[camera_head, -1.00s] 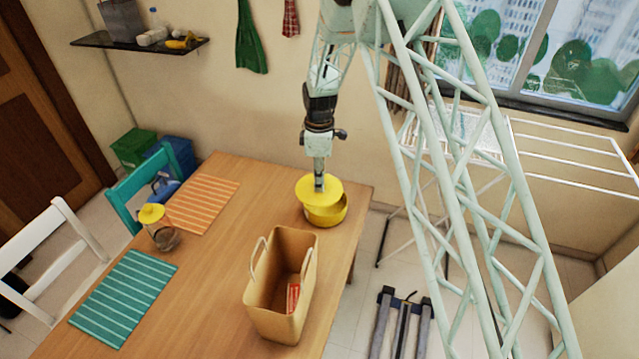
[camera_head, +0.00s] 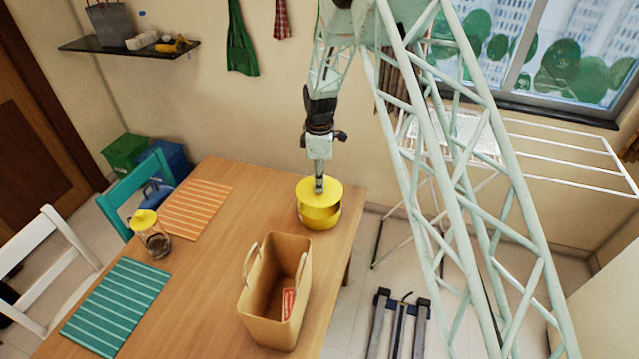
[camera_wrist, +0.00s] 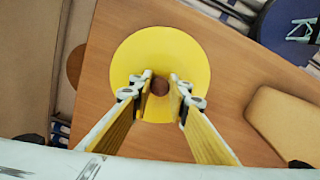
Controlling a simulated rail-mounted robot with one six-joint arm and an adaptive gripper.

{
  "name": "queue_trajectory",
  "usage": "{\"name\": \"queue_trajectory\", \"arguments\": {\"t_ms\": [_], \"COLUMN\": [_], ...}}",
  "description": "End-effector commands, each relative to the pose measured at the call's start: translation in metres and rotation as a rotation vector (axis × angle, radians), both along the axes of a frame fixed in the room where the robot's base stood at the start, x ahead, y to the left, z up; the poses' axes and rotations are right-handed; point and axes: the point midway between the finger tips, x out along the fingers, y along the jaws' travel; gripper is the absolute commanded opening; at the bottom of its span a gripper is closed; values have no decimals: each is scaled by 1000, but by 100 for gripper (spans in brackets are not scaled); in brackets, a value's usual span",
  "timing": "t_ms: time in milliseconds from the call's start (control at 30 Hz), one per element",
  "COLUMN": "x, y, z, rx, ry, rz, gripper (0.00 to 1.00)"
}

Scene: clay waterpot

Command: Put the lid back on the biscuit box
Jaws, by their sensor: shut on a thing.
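The biscuit box (camera_head: 320,221) is a round yellow tin standing near the far right corner of the wooden table. Its round yellow lid (camera_head: 328,190) is held flat above it, with a dark gap between lid and box at the right side. I cannot tell if the lid touches the rim. My gripper (camera_head: 319,187) points down and is shut on the lid's knob. In the wrist view the lid (camera_wrist: 190,60) fills the middle and hides the box, and the brown knob (camera_wrist: 159,86) sits between the fingers of my gripper (camera_wrist: 158,88).
A tan basket (camera_head: 262,322) with a red item inside stands in front of the box. A yellow-topped jar (camera_head: 150,235), an orange mat (camera_head: 196,208) and a teal mat (camera_head: 116,307) lie to the left. The table between is clear.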

Motion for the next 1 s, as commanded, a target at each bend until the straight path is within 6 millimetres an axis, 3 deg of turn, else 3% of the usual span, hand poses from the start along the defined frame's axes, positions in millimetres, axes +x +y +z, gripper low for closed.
{"name": "queue_trajectory", "arguments": {"t_ms": [1000], "x": [0], "y": [0], "z": [-55], "rx": [0], "ry": [0], "rz": [0], "gripper": [5]}}
